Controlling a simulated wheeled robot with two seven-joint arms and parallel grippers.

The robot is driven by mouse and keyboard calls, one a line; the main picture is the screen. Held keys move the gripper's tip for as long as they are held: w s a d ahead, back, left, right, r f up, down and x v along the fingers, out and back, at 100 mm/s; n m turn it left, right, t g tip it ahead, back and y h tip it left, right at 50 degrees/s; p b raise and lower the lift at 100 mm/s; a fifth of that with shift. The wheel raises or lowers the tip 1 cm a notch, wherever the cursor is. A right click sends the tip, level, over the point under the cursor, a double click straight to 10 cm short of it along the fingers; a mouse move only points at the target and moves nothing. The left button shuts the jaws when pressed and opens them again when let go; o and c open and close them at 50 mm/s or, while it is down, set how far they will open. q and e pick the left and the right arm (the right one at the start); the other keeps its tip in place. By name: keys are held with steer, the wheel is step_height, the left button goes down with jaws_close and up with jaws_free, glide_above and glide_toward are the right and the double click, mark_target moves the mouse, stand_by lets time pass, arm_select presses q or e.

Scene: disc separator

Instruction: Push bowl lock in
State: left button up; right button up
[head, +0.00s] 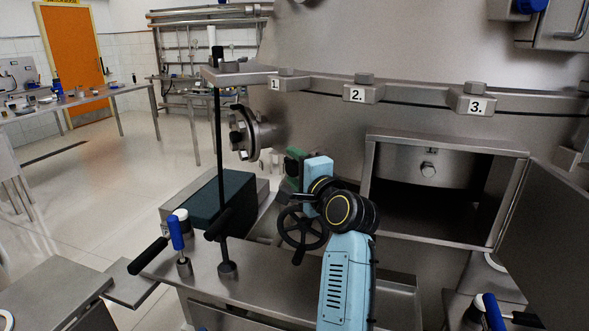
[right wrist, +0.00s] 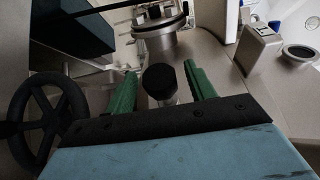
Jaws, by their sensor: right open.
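My right gripper (head: 294,163) is at the front of the steel separator housing (head: 330,115), left of centre in the head view. In the right wrist view its two green fingers (right wrist: 160,68) are open and apart. A round black-capped knob on a short metal stem (right wrist: 160,80), which looks like the bowl lock, stands between the fingers with a gap on both sides. I cannot make it out in the head view, where my gripper and arm cover that area. My left gripper is not in view.
A black spoked handwheel (head: 302,228) is close to my right wrist. A round metal fitting (head: 245,133) sticks out at the left. An upright black rod (head: 220,150) stands before it. An open box with a door (head: 518,205) is at the right.

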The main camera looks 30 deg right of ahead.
steer(key=shift+w, duration=0.2)
jaws_close()
steer(key=shift+w+d+p, duration=0.25)
steer(key=shift+d+p, duration=0.1)
steer(key=shift+d, duration=0.5)
steer(key=shift+w+d+p, duration=0.25)
steer(key=shift+d+p, duration=0.1)
steer(key=shift+d, duration=0.5)
steer(key=shift+a, duration=0.1)
steer(key=shift+c, duration=1.7)
jaws_free()
steer(key=o, duration=0.3)
steer(key=shift+o, duration=0.2)
